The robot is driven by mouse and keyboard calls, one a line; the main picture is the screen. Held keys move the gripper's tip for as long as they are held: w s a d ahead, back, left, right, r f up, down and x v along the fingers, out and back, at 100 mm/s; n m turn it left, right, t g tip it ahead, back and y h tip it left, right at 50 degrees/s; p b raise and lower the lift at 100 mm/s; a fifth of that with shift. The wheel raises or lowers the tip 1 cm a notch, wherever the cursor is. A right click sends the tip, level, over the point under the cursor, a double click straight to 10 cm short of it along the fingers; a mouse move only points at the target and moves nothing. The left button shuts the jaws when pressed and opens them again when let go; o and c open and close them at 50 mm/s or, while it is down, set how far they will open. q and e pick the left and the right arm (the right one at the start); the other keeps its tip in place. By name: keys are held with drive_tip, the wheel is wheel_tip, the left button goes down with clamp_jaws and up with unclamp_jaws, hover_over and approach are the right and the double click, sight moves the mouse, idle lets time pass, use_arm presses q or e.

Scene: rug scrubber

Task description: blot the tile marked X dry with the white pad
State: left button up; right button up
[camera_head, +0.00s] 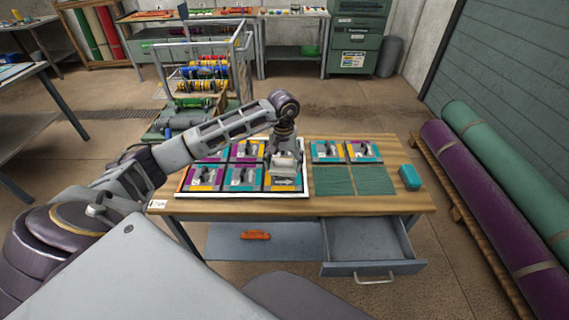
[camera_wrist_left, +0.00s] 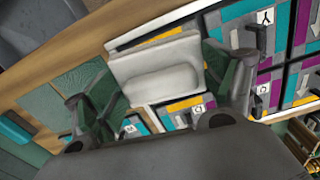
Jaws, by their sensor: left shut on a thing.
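My left gripper (camera_head: 284,150) is shut on the white pad (camera_head: 285,165), above the right end of the white-edged tray (camera_head: 240,195). In the left wrist view the pad (camera_wrist_left: 160,70) sits between the two fingers (camera_wrist_left: 165,90). The tray holds several teal, purple, grey and yellow tiles with dark handles. The front-right tile (camera_head: 285,183) is partly hidden by the pad and gripper. I cannot tell whether the pad touches it. I cannot read an X on any tile; one tile in the left wrist view (camera_wrist_left: 262,18) bears a letter like Y. My right gripper is not in view.
Two more tiles (camera_head: 328,151) stand behind two green mats (camera_head: 332,181). A teal block (camera_head: 410,177) lies at the table's right end. An open drawer (camera_head: 372,267) juts out in front. An orange object (camera_head: 255,235) lies on the lower shelf. Rolled rugs (camera_head: 497,215) lie at right.

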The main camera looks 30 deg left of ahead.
use_arm(q)
drive_tip(key=shift+w+a, duration=0.1)
drive_tip(key=shift+w, duration=0.1)
drive_tip(key=shift+a+f, duration=0.1)
drive_tip(key=shift+s+n, duration=0.15)
drive_tip(key=shift+n, duration=0.25)
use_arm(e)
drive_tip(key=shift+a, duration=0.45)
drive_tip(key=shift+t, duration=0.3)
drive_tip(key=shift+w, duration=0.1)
